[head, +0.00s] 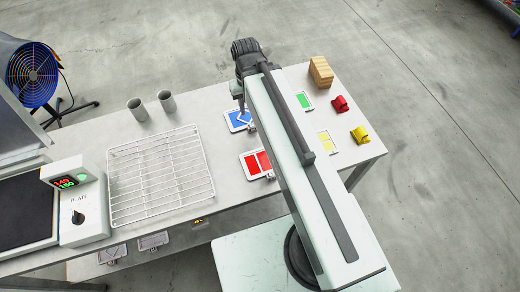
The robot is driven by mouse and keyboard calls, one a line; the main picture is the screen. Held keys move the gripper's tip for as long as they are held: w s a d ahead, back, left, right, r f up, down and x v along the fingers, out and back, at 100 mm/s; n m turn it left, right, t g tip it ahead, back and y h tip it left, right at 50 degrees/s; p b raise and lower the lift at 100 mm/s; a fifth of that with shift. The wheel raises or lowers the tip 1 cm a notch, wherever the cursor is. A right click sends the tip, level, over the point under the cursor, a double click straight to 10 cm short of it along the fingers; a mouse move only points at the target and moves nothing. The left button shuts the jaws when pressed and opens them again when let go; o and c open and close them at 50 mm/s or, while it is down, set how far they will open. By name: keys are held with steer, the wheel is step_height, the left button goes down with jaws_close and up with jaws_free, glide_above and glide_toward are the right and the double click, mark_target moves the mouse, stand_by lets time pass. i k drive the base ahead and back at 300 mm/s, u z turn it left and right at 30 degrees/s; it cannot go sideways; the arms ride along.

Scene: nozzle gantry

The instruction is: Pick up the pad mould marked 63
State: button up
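No number 63 is readable on anything, so I cannot tell which thing is the pad mould marked 63. Flat framed pieces lie on the table: a blue one with a white mark (234,121), a red one (250,166), a green one (304,100) and a yellow one (326,139). Two small grey framed pieces, one at left (112,253) and one at right (153,241), sit on the lower shelf. My gripper (241,101) points down near the blue piece. Its fingers are too small and partly hidden to show whether they are open. My arm covers the table's middle.
A wire rack (160,175), two grey cups (138,109) (167,101) and a hot plate controller (79,204) stand at left. A wooden block (320,71), a red part (340,103) and a yellow part (360,134) lie at right. A blue fan (32,75) stands behind.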

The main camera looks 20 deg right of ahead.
mark_target(256, 165)
steer(key=z, duration=0.85)
steer(key=k, duration=1.85)
steer(key=u, duration=2.05)
steer(key=i, duration=1)
steer(key=z, duration=0.1)
